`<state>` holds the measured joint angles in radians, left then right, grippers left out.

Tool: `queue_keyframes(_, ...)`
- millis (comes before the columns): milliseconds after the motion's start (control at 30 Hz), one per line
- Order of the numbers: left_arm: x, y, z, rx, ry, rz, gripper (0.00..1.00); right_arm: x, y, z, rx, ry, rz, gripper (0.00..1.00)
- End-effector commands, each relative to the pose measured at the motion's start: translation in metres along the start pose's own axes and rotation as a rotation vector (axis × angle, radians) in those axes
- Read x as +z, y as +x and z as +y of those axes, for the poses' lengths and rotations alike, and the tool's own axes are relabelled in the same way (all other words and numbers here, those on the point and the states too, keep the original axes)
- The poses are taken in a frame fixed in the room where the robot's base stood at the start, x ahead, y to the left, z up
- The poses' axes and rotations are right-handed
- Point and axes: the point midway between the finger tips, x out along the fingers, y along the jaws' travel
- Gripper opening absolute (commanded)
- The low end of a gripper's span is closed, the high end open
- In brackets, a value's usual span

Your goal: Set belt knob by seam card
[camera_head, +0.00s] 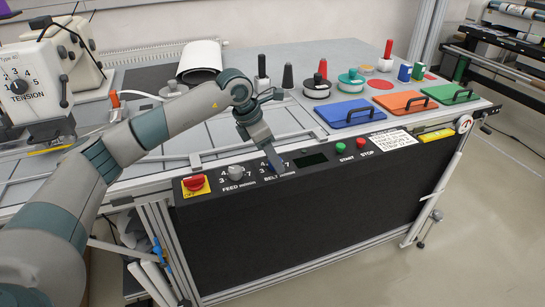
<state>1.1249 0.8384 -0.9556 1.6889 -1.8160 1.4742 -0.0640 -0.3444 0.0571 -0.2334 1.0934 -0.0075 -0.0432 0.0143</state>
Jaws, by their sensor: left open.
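The control panel (320,205) runs along the front of the bench. The belt knob position is above the BELT label, with scale numbers around it; my left gripper (277,165) covers most of it. My left gripper points down at the belt knob, with its jaws open; I cannot tell whether they touch the knob. The feed knob (236,172) is grey and stands left of it. The white seam card (391,140) lies at the right of the panel; its print is too small to read. My right gripper is not in view.
A red switch (194,184) on yellow, a dark display (310,160), a green start button (341,148) and a red stop button (366,142) share the panel. A tension dial (21,85) stands left.

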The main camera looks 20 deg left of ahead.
Motion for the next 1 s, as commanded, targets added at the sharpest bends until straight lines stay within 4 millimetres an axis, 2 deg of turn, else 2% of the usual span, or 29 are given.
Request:
queue_keyframes(167,0.000,-0.007,0.001,0.001,0.000,-0.001,0.47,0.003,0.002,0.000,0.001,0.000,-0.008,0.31)
queue_keyframes(367,0.000,-0.029,0.001,0.003,0.000,-0.002,0.47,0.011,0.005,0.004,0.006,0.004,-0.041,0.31)
queue_keyframes(1000,0.000,-0.151,0.001,0.002,-0.001,-0.003,0.47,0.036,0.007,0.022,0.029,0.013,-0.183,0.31)
